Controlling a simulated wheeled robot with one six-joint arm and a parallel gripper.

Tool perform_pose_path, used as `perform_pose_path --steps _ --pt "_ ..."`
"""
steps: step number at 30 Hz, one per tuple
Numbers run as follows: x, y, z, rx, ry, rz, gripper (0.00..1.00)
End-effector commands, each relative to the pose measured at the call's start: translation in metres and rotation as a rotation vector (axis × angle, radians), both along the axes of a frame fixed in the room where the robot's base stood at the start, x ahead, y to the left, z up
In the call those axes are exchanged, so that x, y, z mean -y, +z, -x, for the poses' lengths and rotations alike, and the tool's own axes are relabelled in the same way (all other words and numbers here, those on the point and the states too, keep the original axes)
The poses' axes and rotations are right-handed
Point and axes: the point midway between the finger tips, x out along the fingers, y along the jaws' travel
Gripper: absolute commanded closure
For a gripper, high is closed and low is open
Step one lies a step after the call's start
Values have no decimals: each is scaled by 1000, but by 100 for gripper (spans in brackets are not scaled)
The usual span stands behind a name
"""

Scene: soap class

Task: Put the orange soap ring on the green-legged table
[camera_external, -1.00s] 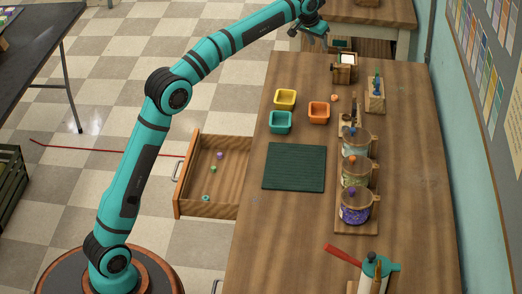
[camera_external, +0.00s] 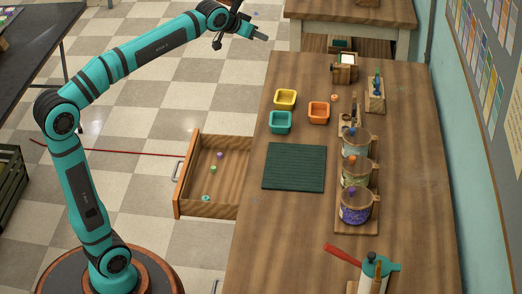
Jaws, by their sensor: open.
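A small orange ring-like piece (camera_external: 334,97) lies on the long wooden workbench (camera_external: 410,200), just right of and behind the orange tray. Its hole is too small to make out clearly. Another wooden table (camera_external: 330,8) stands at the back; its visible leg (camera_external: 294,40) looks pale, with a greenish tint that I cannot be sure of. My gripper (camera_external: 262,36) is open, raised in the air left of the back table and well away from the orange piece. I see nothing between its fingers.
Yellow (camera_external: 285,99), teal (camera_external: 280,122) and orange (camera_external: 318,113) trays sit on the workbench near a dark green mat (camera_external: 294,167). An open drawer (camera_external: 207,208) with several small pieces juts out left.

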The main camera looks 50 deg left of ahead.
Motion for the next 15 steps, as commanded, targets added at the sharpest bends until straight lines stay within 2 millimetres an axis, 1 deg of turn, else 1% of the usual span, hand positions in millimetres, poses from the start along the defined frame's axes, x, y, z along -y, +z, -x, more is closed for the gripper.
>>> perform_pose_path --steps 1,8,15 --pt "0 2 19 27 -3 -3 57" --pt "2 -3 91 148 -17 -15 57" --pt "3 -19 166 275 -29 -32 57"
